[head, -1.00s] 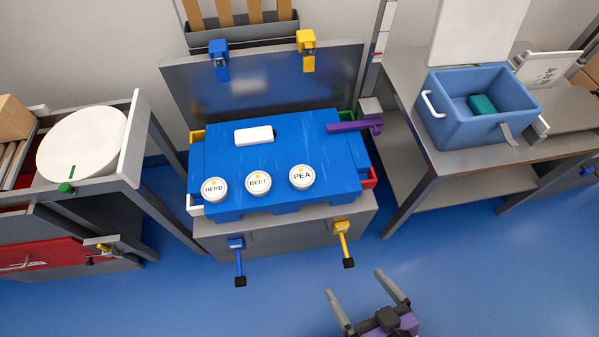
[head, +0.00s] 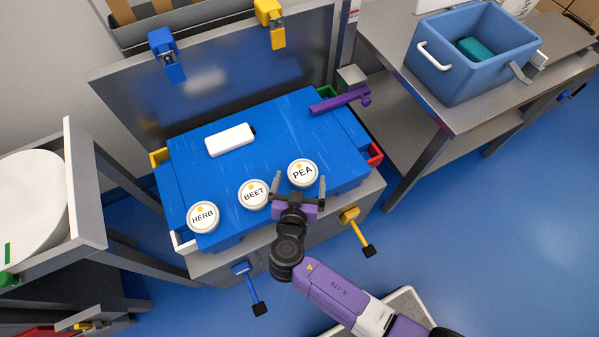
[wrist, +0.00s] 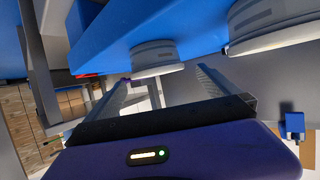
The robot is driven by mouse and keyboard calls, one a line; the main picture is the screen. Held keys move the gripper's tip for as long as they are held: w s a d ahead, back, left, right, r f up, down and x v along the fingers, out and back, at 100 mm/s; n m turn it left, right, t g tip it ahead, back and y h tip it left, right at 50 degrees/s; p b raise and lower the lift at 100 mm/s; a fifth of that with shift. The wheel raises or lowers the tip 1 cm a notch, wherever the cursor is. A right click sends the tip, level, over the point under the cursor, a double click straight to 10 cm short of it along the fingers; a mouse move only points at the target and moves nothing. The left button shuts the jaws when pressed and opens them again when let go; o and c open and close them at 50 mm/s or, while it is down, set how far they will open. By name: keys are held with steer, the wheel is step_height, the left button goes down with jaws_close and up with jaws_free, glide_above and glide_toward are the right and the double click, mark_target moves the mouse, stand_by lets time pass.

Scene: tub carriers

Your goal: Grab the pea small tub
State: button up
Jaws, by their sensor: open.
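The pea tub (head: 303,172) is a small white round tub with a lid marked PEA and a yellow dot, upright near the front edge of the blue board (head: 280,125). My gripper (head: 300,181) is open at the near side of the pea tub, its fingers to the left and right of it. In the wrist view a white tub, seemingly the pea tub (wrist: 157,60), shows ahead between the fingertips (wrist: 163,76), with a gap to each side. How far the fingers reach along it is hard to tell.
The beet tub (head: 254,194) stands close left of my gripper, and the herb tub (head: 203,217) farther left. A white block (head: 230,140) and a purple handle (head: 340,101) lie farther back. Yellow (head: 357,232) and blue (head: 250,287) latches stick out in front.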

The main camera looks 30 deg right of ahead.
mark_target(303, 170)
steer(key=x, duration=0.7)
steer(key=shift+w+d+f, duration=0.1)
steer(key=shift+w+d, duration=0.05)
steer(key=shift+d, duration=0.1)
steer(key=c, duration=1.5)
steer(key=shift+c, duration=0.2)
